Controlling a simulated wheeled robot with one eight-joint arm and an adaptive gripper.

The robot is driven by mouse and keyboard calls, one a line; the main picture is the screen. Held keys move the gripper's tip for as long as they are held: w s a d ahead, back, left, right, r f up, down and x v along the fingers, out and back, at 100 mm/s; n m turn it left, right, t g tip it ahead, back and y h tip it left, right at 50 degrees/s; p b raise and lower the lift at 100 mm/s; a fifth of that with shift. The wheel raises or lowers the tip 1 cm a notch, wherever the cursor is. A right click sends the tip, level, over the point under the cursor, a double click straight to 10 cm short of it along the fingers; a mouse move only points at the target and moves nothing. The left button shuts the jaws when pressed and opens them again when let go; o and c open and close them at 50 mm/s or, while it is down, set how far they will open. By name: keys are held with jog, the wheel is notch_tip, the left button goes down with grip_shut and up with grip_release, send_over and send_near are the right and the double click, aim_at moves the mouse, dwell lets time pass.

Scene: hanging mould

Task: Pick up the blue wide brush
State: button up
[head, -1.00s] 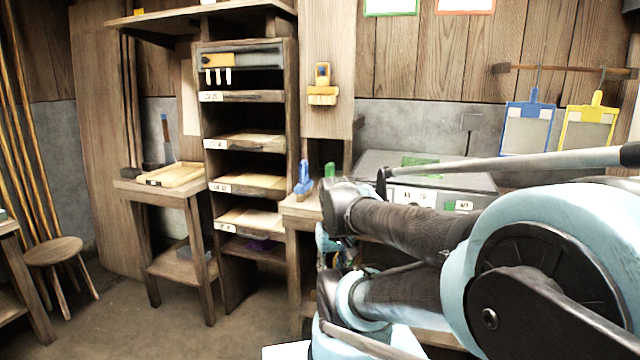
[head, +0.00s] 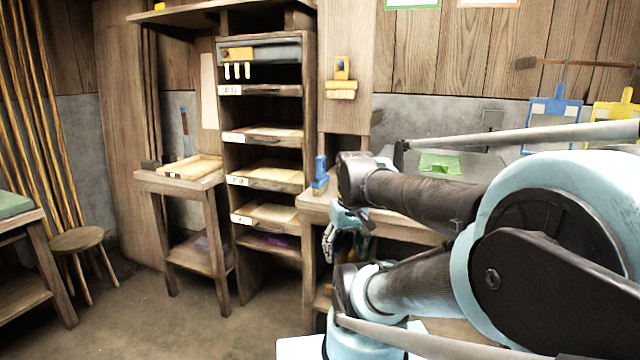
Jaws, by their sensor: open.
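The blue wide brush (head: 320,174) stands upright at the left end of the workbench, its blue handle up. It is beside the tall shelf unit and just left of my arm's forearm. My gripper (head: 328,243) hangs low beside the front edge of the bench, below the brush and apart from it. It is open and looks empty. Part of it is hidden by my arm.
The workbench (head: 312,203) holds a green flat item (head: 440,163); my arm covers much of it. A tall shelf unit (head: 230,150), small table (head: 150,182) and stool (head: 77,240) stand left. Floor at left front is clear.

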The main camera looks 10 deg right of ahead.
jog(key=w+r+n, duration=0.3)
jog(key=w+r, duration=0.6)
jog(key=n+y, duration=0.3)
jog(key=n, duration=0.5)
send_near(317, 166)
jog(key=w+d, duration=0.1)
jog(key=w, duration=0.1)
jog(key=x, duration=1.1)
jog(key=shift+w+a, duration=0.2)
jog(key=shift+w, duration=0.05)
grip_shut()
jog(key=shift+r, duration=0.1)
